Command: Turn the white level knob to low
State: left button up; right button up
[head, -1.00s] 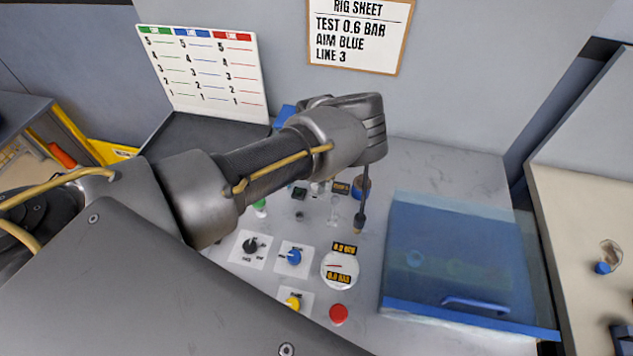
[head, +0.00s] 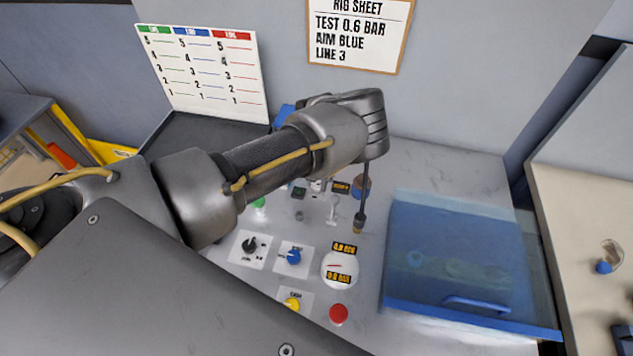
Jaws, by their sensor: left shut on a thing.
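My left arm comes in from the left and crosses over the panel. Its hand ends in a thin dark gripper (head: 359,222) that points down at the worktop. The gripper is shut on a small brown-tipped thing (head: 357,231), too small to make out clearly. A small white lever-like part (head: 332,211) stands just left of the gripper, apart from it. I cannot tell whether it is the white level knob, and no white knob shows plainly. My forearm hides part of the panel. My right gripper is not in view.
A black knob (head: 250,245), a blue knob (head: 294,257), a yellow knob (head: 292,304), a round gauge (head: 339,270) and a red button (head: 339,314) lie in front. A blue lidded box (head: 455,255) stands to the right. A rig sheet (head: 360,33) hangs on the wall.

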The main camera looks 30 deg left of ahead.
aim_at(316, 184)
pick_arm(q)
jog(key=o, duration=0.7)
notch_tip(316, 184, up, 11)
dwell(0.5)
